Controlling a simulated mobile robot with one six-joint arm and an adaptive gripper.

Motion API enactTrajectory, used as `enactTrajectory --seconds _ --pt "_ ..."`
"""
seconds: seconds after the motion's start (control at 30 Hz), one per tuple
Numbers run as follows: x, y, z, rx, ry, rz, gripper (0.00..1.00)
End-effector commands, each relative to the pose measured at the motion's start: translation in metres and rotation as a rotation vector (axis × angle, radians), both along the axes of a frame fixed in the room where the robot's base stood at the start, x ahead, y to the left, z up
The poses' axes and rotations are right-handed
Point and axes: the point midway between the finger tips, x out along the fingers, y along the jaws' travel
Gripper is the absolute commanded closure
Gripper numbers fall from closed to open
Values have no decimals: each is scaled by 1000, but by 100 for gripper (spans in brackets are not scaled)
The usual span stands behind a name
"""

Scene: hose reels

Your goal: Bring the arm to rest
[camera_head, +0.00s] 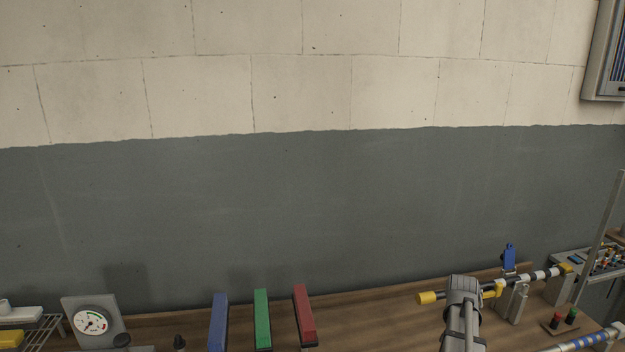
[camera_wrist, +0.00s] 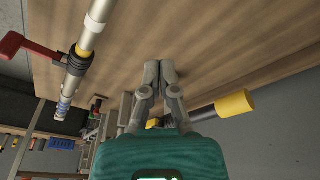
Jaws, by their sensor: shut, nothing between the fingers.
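My gripper (camera_wrist: 160,74) shows in the wrist view. Its two grey fingers are together at the tips with nothing between them. Behind the fingers is a wooden surface (camera_wrist: 225,45); I cannot tell how far off it is. The teal gripper body (camera_wrist: 158,158) fills the bottom of that view. In the head view the gripper's fingers cannot be made out. A grey jointed part (camera_head: 463,291) stands at the lower right there, over the wooden bench.
A dark rod with a yellow end (camera_wrist: 235,103) is right of the fingers. A silver pipe (camera_wrist: 95,25) and red lever (camera_wrist: 22,46) are left. In the head view, blue (camera_head: 218,322), green (camera_head: 263,320) and red (camera_head: 305,315) blocks and a gauge (camera_head: 91,321) stand along the bench.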

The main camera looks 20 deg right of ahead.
Motion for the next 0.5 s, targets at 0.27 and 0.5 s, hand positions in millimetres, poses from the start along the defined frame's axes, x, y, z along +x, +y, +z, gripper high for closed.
enactTrajectory --seconds 0.27,0.5 --pt "36 88 -6 30 28 184 100" --pt "55 162 -10 54 53 339 100"
